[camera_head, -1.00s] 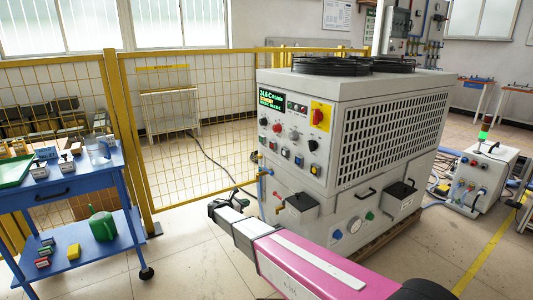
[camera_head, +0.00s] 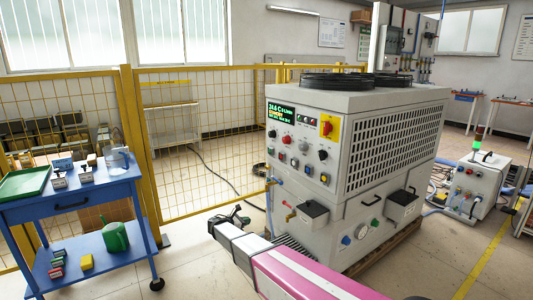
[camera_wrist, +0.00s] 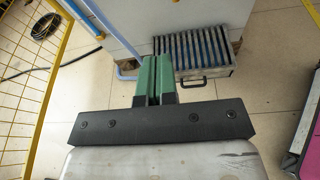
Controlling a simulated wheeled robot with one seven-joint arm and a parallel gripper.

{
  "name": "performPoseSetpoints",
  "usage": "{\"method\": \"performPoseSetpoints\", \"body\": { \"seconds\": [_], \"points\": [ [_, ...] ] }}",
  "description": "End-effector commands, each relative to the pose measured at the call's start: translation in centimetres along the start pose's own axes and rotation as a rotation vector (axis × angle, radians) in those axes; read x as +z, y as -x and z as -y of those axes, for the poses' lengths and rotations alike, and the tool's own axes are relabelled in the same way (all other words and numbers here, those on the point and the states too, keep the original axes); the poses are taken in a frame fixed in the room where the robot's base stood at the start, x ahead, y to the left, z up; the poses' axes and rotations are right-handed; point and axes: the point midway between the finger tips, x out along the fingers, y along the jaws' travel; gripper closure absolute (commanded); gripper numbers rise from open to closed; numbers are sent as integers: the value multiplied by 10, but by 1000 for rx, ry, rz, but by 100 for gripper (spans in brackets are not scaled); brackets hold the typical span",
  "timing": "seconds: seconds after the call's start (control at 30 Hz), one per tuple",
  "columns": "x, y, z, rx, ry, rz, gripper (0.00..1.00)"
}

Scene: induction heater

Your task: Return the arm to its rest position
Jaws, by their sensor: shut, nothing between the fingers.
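My gripper (camera_wrist: 155,80) shows in the wrist view with its two green fingers shut together and nothing between them. In the head view my gripper (camera_head: 240,215) is small and dark at the end of my pink and white arm, low in the middle of the picture. It is in front of the lower left part of the grey machine (camera_head: 395,145). In the wrist view a vented, dark-slatted part with a handle (camera_wrist: 195,55) lies beyond the fingers, apart from them as far as I can tell.
A blue cart (camera_head: 100,190) with small boxes, a green tray (camera_head: 24,184) and a green watering can (camera_head: 116,237) stands at left. A yellow mesh fence (camera_head: 200,150) runs behind. A smaller white unit (camera_head: 480,180) stands at right.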

Motion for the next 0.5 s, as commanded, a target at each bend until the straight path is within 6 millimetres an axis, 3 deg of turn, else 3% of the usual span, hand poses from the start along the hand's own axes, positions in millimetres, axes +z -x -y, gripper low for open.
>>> {"method": "performPoseSetpoints", "body": {
  "seconds": [0.27, 0.37, 0.5],
  "points": [
    [11, -32, 58, -102, -173, -120, 100],
    [16, -45, 87, -161, -270, -179, 100],
    [24, -64, 143, -283, -458, -281, 100]
  ]
}}
